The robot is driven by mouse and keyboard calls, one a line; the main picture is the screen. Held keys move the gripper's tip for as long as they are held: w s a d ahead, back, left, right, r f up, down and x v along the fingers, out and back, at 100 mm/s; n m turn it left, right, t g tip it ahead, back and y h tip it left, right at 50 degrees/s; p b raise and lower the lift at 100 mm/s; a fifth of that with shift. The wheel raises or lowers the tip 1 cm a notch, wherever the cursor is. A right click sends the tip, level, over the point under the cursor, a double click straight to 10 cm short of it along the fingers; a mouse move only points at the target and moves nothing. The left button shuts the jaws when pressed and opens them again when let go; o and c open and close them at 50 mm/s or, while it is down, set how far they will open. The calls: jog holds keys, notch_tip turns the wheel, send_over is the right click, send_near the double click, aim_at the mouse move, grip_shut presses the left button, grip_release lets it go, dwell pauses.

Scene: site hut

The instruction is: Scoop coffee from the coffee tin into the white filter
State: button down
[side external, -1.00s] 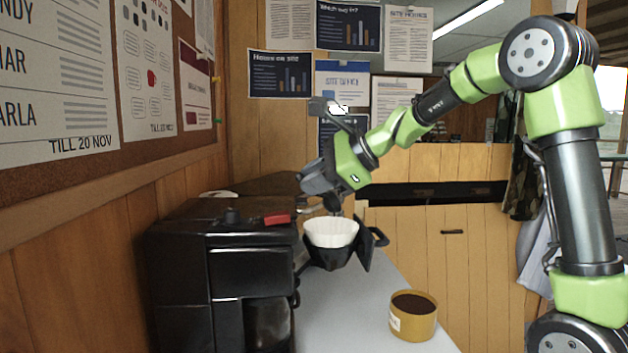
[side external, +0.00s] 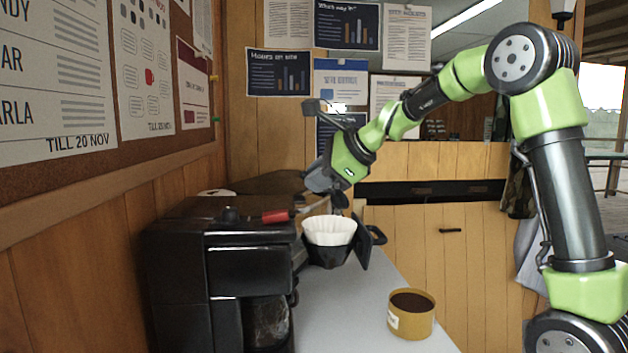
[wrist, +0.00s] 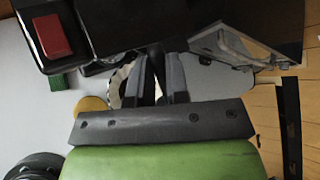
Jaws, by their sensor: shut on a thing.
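The white filter (side external: 329,231) sits in a black holder (side external: 327,254) beside the coffee maker in the side view. Its pleated rim also shows in the wrist view (wrist: 116,84), partly hidden by my fingers. The mustard coffee tin (side external: 411,321) stands open on the counter to the front right, with dark coffee inside. My gripper (side external: 338,193) is above the filter, tilted down. In the wrist view its fingers (wrist: 157,82) are shut on a dark handle, likely a scoop (wrist: 156,58). The scoop's bowl and contents cannot be made out.
A black coffee maker (side external: 253,262) with a red switch (side external: 275,217) stands left of the filter against the wooden wall. The grey counter (side external: 335,325) is clear between the coffee maker and the tin.

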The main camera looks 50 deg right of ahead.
jog(key=w+d+m+g+h, duration=0.3)
jog(key=d+m+g+h, duration=0.15)
jog(key=d+m, duration=0.5)
jog(key=shift+s+d+f+m+g+y, duration=0.1)
jog(key=shift+s+d+f+y, duration=0.3)
jog(key=shift+s+d+f, duration=2.65)
jog(key=shift+s+d+f+m+g+y, duration=0.15)
jog(key=shift+s+f+y, duration=0.6)
jog(key=shift+f, duration=4.85)
jog(key=shift+s+d+f+m+y, duration=0.1)
jog(key=shift+s+d+f, duration=1.8)
jog(key=shift+f, duration=2.4)
jog(key=shift+s+a+f, duration=0.3)
jog(key=shift+a+f, duration=0.1)
jog(key=shift+f, duration=0.2)
